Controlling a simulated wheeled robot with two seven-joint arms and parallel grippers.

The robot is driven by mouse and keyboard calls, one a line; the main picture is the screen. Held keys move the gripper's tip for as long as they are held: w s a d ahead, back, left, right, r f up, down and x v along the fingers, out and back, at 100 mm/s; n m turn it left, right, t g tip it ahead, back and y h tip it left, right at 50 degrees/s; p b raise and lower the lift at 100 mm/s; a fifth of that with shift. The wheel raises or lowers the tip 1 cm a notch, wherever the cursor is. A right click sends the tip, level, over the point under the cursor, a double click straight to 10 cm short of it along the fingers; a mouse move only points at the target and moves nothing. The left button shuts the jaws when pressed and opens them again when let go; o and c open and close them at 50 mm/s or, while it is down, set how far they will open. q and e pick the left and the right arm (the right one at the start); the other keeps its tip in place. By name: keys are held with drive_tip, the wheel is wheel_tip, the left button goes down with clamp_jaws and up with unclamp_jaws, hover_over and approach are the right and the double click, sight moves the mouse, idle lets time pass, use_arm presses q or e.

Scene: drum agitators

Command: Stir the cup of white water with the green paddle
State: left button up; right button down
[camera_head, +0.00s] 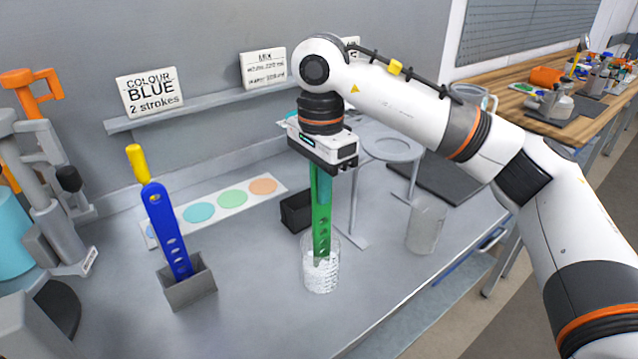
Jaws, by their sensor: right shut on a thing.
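The green paddle (321,220) hangs nearly upright below my right gripper (320,168), which is shut on its upper end. The handle is mostly hidden by the gripper. The paddle's lower end is inside the clear cup of white water (320,279), which stands on the grey bench near its front. White speckled content shows in the cup. Whether the paddle tip touches the cup's bottom cannot be told. My left gripper is not in view.
A blue paddle (166,230) with a yellow handle stands in a grey holder (190,291) at left. A black holder (296,212) sits behind the cup. A second clear cup (425,226) and a ring stand (392,148) are at right. A colour strip (170,223) lies behind.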

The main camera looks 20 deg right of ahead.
drive_tip(key=shift+a+r, duration=0.1)
drive_tip(key=shift+a, duration=0.1)
wheel_tip(320, 180, up, 11)
drive_tip(key=p, duration=0.7)
drive_tip(key=shift+f+p, duration=0.2)
drive_tip(key=shift+p, duration=0.2)
wheel_tip(320, 180, up, 4)
drive_tip(key=p, duration=0.3)
drive_tip(key=shift+f, duration=0.15)
